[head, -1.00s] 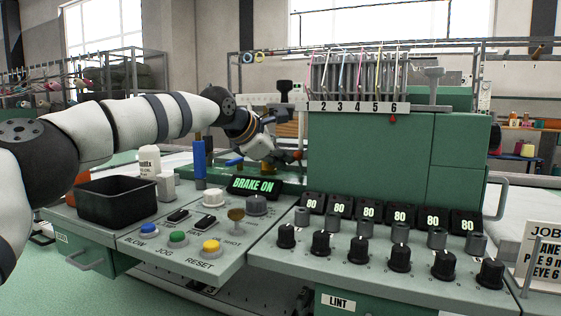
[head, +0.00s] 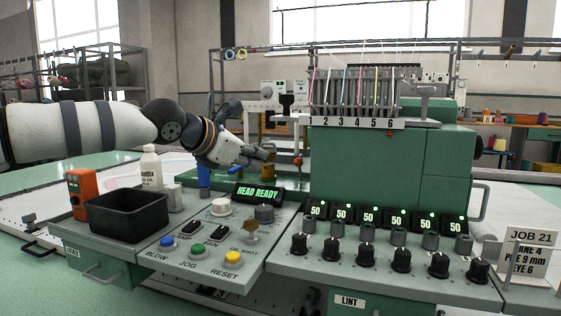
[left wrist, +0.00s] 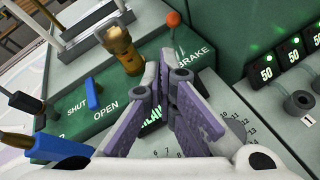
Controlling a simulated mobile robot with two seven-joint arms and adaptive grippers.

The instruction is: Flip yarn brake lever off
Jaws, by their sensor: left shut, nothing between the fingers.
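The yarn brake lever shows its red-orange ball (head: 298,161) in the head view, just right of my left gripper (head: 266,154). In the left wrist view the ball (left wrist: 173,19) tops a thin rod by the word BRAKE on the green panel. The rod stands close to upright in the head view. My left gripper (left wrist: 170,65) is shut and empty, its fingertips short of the ball and apart from it. The display (head: 258,194) reads HEAD READY. My right gripper is not in view.
In the left wrist view, a brass-coloured knob (left wrist: 120,48) and a blue lever (left wrist: 93,95) by SHUT and OPEN stand left of the fingers. A black bin (head: 128,215), white bottle (head: 151,168) and button panel lie nearer. The green tufting head (head: 365,165) stands right.

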